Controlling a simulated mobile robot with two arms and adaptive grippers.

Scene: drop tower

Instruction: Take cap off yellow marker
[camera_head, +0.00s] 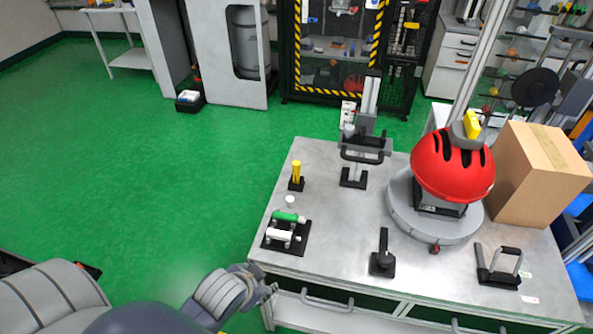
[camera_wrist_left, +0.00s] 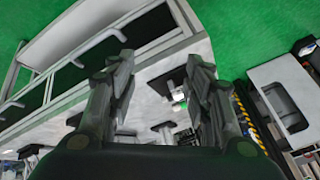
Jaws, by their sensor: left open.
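The yellow marker (camera_head: 297,170) stands upright in a small black holder (camera_head: 296,185) near the table's left edge in the head view. Its cap cannot be told apart from its body at this size. My left gripper (camera_head: 268,290) is at the table's front left corner, apart from the marker and nearer to me. In the left wrist view my left gripper (camera_wrist_left: 160,80) has its two fingers spread, with nothing between them. I cannot pick out the yellow marker in that view. My right gripper is in neither view.
A grey clamp stand (camera_head: 353,178), red helmet (camera_head: 450,165) and cardboard box (camera_head: 540,180) stand farther right.

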